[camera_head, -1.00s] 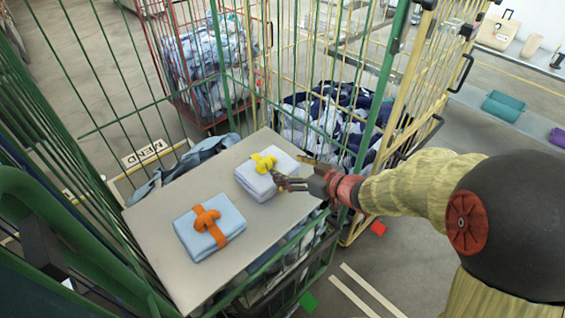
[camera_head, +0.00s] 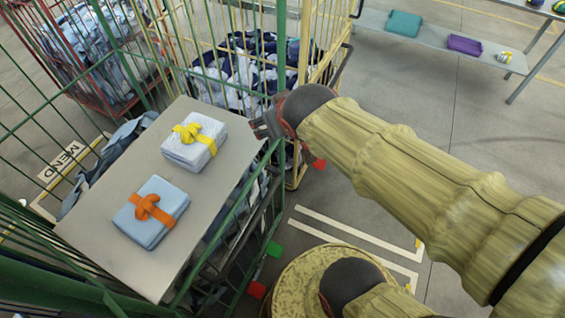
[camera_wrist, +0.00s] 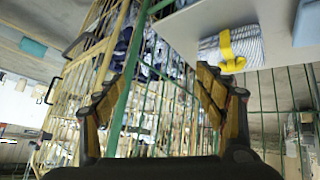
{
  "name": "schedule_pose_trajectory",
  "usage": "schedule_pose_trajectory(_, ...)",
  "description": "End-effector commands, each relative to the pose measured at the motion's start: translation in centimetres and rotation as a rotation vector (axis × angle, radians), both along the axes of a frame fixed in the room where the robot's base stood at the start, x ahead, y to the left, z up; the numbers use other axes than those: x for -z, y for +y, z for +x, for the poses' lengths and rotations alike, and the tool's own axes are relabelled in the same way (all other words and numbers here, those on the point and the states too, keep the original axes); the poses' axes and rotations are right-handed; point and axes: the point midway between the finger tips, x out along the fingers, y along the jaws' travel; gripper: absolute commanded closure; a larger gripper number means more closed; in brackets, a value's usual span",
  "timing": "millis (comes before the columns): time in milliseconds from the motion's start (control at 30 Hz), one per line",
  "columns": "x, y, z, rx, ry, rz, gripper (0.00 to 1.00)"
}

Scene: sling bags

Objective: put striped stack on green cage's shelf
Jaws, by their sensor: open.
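The striped stack (camera_head: 193,148) is a folded white-and-blue bundle tied with a yellow band and knot. It lies flat on the green cage's grey shelf (camera_head: 105,230), behind a light blue stack with an orange band. In the wrist view the striped stack (camera_wrist: 240,50) shows at the upper right, on the shelf's edge side. My gripper (camera_head: 262,124) is just off the shelf's right side, apart from the stack. In the wrist view my gripper (camera_wrist: 152,88) has its fingers spread wide, with nothing held between them.
The light blue stack (camera_head: 150,222) takes up the shelf's front part. Green cage bars (camera_head: 279,60) rise beside my gripper. A yellow cage (camera_head: 305,50) with dark and white cloth stands behind; a red cage (camera_head: 95,100) is at back left. A bench (camera_head: 440,42) holds teal and purple bundles.

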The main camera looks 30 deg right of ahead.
Motion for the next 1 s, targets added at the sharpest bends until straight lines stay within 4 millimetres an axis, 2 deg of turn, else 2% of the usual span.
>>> schedule_pose_trajectory(33, -0.3, 0.8, -2.2, 0.007, 0.036, 0.028, 0.30)
schedule_pose_trajectory(100, -0.2, 2.0, -5.2, 0.009, 0.097, 0.070, 0.30)
schedule_pose_trajectory(200, 0.0, 3.7, -8.7, -0.006, 0.169, 0.122, 0.30)
schedule_pose_trajectory(333, 0.1, 5.2, -11.4, -0.026, 0.227, 0.166, 0.30)
schedule_pose_trajectory(467, 0.2, 5.7, -12.3, -0.034, 0.248, 0.180, 0.30)
schedule_pose_trajectory(1000, 0.2, 5.6, -12.3, -0.034, 0.248, 0.179, 0.30)
